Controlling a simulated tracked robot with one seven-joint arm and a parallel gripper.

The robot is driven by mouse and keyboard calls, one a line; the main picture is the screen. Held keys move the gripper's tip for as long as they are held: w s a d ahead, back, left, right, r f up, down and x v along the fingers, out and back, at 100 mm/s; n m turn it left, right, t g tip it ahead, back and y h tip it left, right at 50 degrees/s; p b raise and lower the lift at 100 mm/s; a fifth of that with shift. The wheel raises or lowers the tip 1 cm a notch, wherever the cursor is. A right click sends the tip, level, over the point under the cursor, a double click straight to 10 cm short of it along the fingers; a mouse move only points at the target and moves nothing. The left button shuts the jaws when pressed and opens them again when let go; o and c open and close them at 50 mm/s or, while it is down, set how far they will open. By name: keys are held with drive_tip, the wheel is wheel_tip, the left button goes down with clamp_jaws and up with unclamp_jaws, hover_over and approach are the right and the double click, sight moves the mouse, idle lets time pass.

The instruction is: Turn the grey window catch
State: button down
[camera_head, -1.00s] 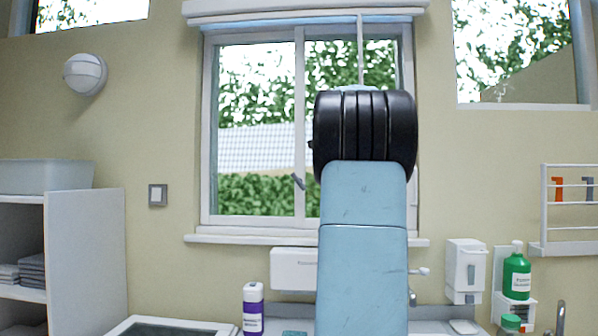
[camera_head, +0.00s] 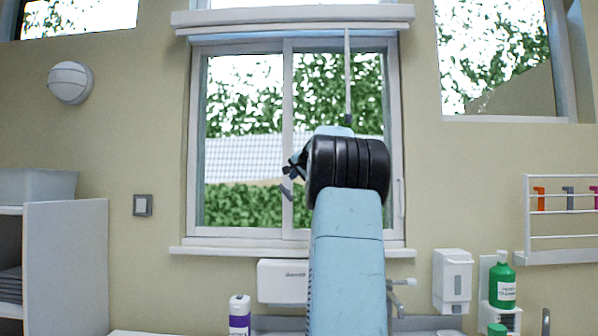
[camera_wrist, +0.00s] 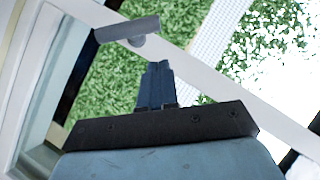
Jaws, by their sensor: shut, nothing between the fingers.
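The grey window catch (camera_head: 287,192) is on the middle upright of the window frame, tilted in the head view. In the wrist view the catch (camera_wrist: 127,29) is a grey bar with a round pivot under it, lying near the white frame bar. My gripper (camera_head: 289,168) is just above the catch in the head view, partly hidden by my black wrist. In the wrist view my gripper (camera_wrist: 158,66) has its dark fingers together and empty, pointing towards the catch. A small gap shows between the fingertips and the catch's pivot; I cannot judge the depth.
The window sill (camera_head: 240,249) runs below the window. A white dispenser (camera_head: 284,282), a purple-labelled bottle (camera_head: 239,318), a wall dispenser (camera_head: 452,281) and a green bottle (camera_head: 502,282) are lower down. A white shelf unit (camera_head: 66,262) stands at left. Free wall lies left of the window.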

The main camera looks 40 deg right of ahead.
sight(286, 193)
drive_tip(key=shift+w+a+f, duration=0.85)
drive_tip(key=shift+w+f, duration=0.25)
drive_tip(key=shift+w, duration=0.05)
